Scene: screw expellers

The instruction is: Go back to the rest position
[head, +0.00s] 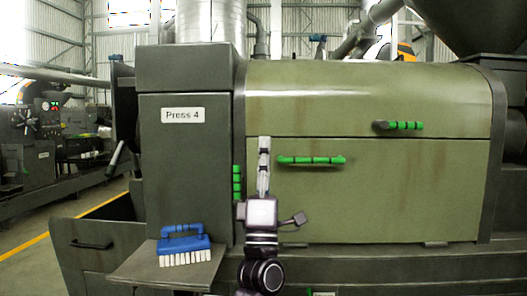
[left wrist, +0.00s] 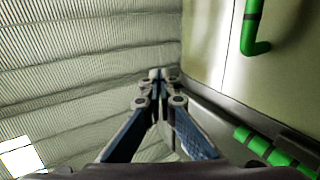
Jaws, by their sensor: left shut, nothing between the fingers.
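My left gripper (head: 264,143) points straight up in front of the press's green lower panel. Its fingers are together and hold nothing. In the left wrist view the closed fingertips (left wrist: 158,74) meet near the middle, against the building's corrugated wall or roof. The green handle (head: 311,160) of the lower panel is just right of the fingertips in the head view. Segmented green grips (head: 237,183) are just left of them. I cannot tell the exact gap in depth. My right gripper is not in view.
The machine labelled Press 4 (head: 183,115) fills the middle and right. A blue brush (head: 184,244) with white bristles rests on a small shelf (head: 140,268) at lower left. Another green handle (head: 404,125) is on the upper cover. Open floor (head: 30,250) shows at far left.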

